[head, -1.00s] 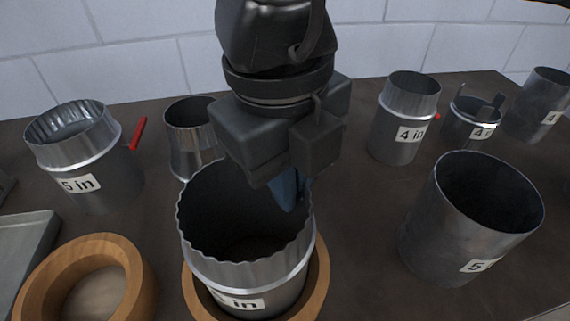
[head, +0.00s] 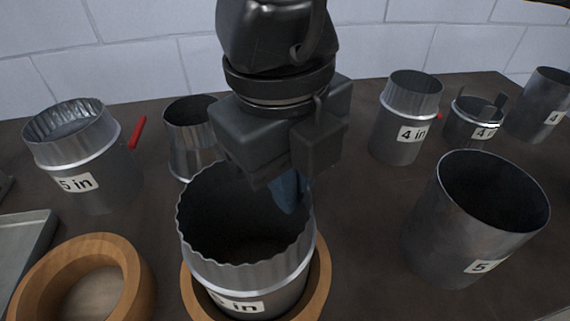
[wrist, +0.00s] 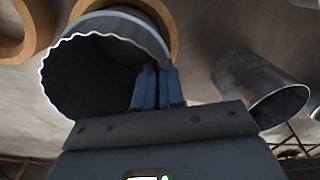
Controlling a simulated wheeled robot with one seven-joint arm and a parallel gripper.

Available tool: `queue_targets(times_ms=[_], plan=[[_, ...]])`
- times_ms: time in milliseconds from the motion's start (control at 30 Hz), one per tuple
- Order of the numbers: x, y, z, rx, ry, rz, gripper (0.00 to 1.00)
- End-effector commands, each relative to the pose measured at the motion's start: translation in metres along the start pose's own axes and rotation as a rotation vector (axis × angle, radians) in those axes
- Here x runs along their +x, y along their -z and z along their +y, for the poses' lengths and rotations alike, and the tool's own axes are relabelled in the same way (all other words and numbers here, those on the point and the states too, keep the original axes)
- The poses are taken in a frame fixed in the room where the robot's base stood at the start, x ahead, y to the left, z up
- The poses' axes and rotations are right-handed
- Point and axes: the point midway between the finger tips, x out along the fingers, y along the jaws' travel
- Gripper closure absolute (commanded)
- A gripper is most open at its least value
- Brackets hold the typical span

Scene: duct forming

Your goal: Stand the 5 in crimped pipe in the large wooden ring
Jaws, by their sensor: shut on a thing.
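The 5 in crimped pipe (head: 250,270) is grey metal with a wavy top rim and a white label partly reading "in". It stands roughly upright at front centre in the head view. A wooden ring (head: 319,284) shows around its lower part; the pipe hides its bottom, so I cannot tell if it rests fully down. My gripper (head: 289,190) is shut on the pipe's wall at the rear right of the rim. In the wrist view the blue fingers (wrist: 156,88) pinch the rim of the pipe (wrist: 90,75), with the ring (wrist: 172,25) beyond it.
A second wooden ring (head: 136,285) lies empty at left. A 5 in piece (head: 97,178) with a red handle stands behind it. A plain 5 pipe (head: 440,235) stands close at right. A tapered piece (head: 190,145) and several 4 in pieces (head: 400,148) stand farther back.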

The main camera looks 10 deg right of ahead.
Motion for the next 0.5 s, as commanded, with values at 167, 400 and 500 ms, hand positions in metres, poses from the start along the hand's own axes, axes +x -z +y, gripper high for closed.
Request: queue_targets(times_ms=[167, 400, 500], plan=[[0.0021, -0.0001, 0.0002, 0.0, 0.0, -0.001, 1.0], [0.0044, -0.0001, 0.0005, 0.0, 0.0, -0.001, 1.0], [0.0054, -0.0001, 0.0006, 0.0, 0.0, 0.0, 1.0]])
